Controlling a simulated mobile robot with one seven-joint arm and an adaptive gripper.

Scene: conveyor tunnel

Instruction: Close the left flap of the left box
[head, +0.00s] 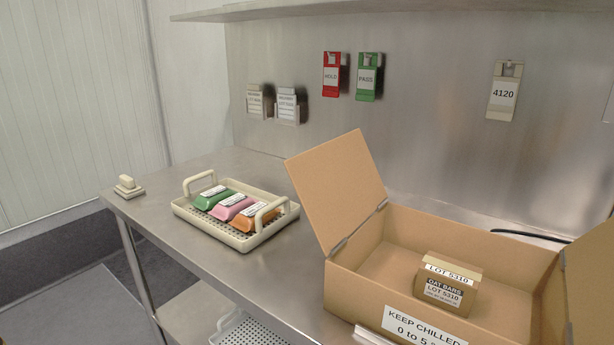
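One cardboard box (346,296) stands on the steel table at the right, with a "KEEP CHILLED" label on its front. Its left flap (337,186) is open, standing up and leaning outward to the left on its hinges. A flap on its right side (590,275) is also open and partly cut off by the picture edge. A small carton labelled "OAT BARS LOT 5310" (450,284) sits inside the box. No second box is in view. My gripper is not in view.
A cream tray (242,240) with handles holds green, pink and orange packs left of the box. A cream block (127,187) lies at the table's left corner. Tags and holders hang on the steel back wall (420,120) under a shelf (400,8). Bare table (165,215) lies around the tray.

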